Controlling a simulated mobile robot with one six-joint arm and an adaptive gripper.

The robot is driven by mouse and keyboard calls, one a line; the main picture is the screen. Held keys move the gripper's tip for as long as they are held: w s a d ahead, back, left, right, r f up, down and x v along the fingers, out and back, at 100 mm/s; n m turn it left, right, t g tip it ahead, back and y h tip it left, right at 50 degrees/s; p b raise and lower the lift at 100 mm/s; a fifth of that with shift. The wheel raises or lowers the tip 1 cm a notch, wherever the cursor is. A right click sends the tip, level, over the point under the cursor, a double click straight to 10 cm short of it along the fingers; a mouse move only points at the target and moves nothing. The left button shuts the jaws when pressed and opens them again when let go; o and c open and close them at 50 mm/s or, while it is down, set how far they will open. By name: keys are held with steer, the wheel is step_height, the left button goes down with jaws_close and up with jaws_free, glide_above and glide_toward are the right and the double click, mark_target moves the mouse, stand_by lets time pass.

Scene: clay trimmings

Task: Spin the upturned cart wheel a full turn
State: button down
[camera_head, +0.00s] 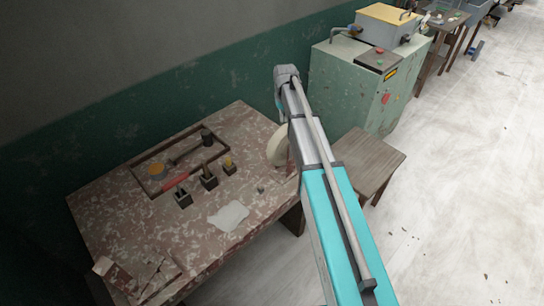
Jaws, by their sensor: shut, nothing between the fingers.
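A pale, cream round disc (277,147) shows at the right end of the worktable, partly hidden behind my arm. It seems to stand on its edge. I cannot tell whether it is the cart wheel, and no upturned cart is clear in view. My arm reaches up from the bottom right past the disc, and its upper end is beside the green cabinet. My gripper is not visible; the arm hides the space behind it.
The worn worktable (120,210) holds a recessed tray with tools, several small dark blocks and a white sheet (229,217). A wooden stool (362,162) stands right of the arm. The green cabinet (340,85) is behind. The pale floor (470,190) at right is open.

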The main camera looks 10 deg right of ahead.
step_height(320, 180, up, 5)
steer(key=p, duration=0.4)
steer(key=shift+r+p, duration=0.1)
steer(key=shift+p, duration=0.2)
steer(key=shift+s, duration=0.1)
steer(key=s+f+b, duration=0.3)
steer(key=s, duration=1.1)
steer(key=s+f+m+b, duration=0.1)
steer(key=s+f+b, duration=0.3)
steer(key=s, duration=1.1)
steer(key=shift+d, duration=0.2)
steer(key=shift+f, duration=0.1)
